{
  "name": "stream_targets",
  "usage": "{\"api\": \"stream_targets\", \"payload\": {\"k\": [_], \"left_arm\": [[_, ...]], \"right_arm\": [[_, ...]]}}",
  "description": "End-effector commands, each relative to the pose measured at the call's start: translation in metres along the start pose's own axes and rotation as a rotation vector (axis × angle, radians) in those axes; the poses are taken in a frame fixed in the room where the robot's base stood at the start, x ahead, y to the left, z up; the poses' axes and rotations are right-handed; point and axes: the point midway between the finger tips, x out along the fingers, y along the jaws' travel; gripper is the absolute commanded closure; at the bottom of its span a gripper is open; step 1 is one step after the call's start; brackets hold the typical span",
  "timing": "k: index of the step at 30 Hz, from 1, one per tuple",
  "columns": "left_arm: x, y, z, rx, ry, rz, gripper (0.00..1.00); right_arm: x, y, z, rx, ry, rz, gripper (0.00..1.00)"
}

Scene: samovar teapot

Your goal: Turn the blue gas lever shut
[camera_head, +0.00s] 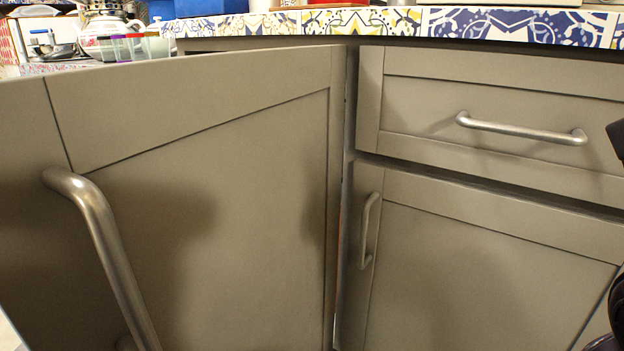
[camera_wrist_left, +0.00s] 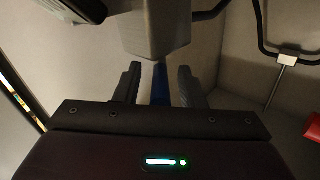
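The blue gas lever (camera_wrist_left: 160,84) shows in the left wrist view as a narrow blue piece below a grey body (camera_wrist_left: 155,28). My left gripper (camera_wrist_left: 160,80) has its two dark fingers apart, one on each side of the lever. A gap shows between the lever and each finger, so the gripper is open. The lever's upper end is hidden by the grey body. In the head view neither the lever nor my left gripper can be seen. Dark parts show at the head view's right edge, but no right gripper fingers can be made out.
A cabinet door (camera_head: 215,210) with a metal handle (camera_head: 108,255) stands ajar in the head view. A closed drawer (camera_head: 500,125) is at right. In the left wrist view a black hose (camera_wrist_left: 262,40), a pale bracket (camera_wrist_left: 286,60) and a red object (camera_wrist_left: 313,126) are at right.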

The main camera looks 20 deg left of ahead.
Motion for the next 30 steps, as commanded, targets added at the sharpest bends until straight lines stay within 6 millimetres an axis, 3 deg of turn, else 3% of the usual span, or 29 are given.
{"api": "stream_targets", "payload": {"k": [7,19,30], "left_arm": [[-0.009,-0.001,-0.003,0.001,0.0,-0.001,0.63],[-0.07,-0.001,-0.003,0.0,-0.001,-0.001,0.63],[-0.078,0.0,0.001,0.0,0.0,0.0,0.63]], "right_arm": [[0.008,0.001,0.002,0.0,0.001,0.0,0.75],[0.042,0.004,0.013,-0.004,-0.002,-0.01,0.75],[0.041,0.004,0.015,-0.004,-0.007,-0.009,0.75]]}}
